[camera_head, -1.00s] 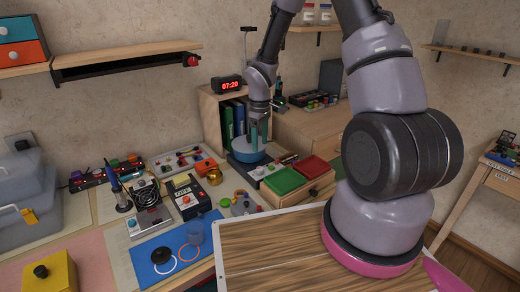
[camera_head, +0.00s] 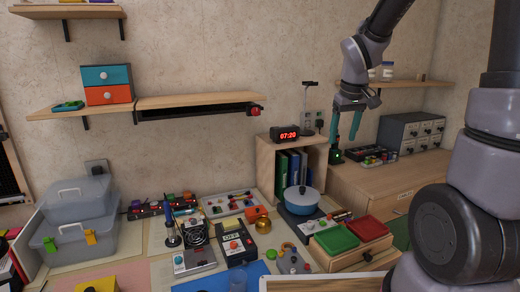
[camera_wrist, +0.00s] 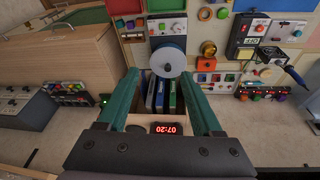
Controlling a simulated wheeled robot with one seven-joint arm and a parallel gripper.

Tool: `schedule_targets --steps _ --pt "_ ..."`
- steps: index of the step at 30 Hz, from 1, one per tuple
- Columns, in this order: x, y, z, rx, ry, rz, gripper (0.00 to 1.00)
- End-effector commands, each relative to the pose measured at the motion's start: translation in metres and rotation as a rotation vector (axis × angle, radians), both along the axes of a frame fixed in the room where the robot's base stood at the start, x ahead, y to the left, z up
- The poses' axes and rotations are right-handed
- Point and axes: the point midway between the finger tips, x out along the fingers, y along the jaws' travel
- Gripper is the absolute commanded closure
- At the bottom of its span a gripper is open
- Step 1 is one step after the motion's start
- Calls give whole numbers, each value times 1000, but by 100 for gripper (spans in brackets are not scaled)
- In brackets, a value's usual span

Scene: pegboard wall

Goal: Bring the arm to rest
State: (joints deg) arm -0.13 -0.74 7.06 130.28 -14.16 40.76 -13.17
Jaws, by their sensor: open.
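My gripper (camera_head: 344,138) is raised in the head view, in front of the right part of the back wall. Its two teal fingers point down and hold nothing. In the wrist view my gripper (camera_wrist: 170,85) shows its fingers spread apart, with only distant things between them. A blue pot with a light lid (camera_head: 301,198) stands on a dark burner unit, below and to the left of my gripper. The pot also shows in the wrist view (camera_wrist: 169,57), apart from the fingers.
A wooden cubby (camera_head: 266,165) with binders carries a red-digit clock (camera_head: 285,134). Wall shelves (camera_head: 190,101) hang on the left and another (camera_head: 405,84) at the right. Red (camera_head: 364,229) and green trays stand front right. Air around my gripper looks free.

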Motion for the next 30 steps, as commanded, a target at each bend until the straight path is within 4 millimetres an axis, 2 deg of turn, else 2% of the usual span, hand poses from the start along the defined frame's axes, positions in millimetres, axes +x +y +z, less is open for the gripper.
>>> schedule_targets --steps 1,3,9,12,18,21,30 --pt "-12 -3 20 21 -34 -46 33" --pt "-30 -6 41 56 -70 -114 33" --pt "-84 -11 91 181 -168 -290 33" --pt "-112 -11 109 255 -213 -366 33" --pt "-153 -9 128 377 -268 -467 33" --pt "-163 -7 132 411 -280 -490 33" --pt "-167 -7 133 426 -283 -501 33"
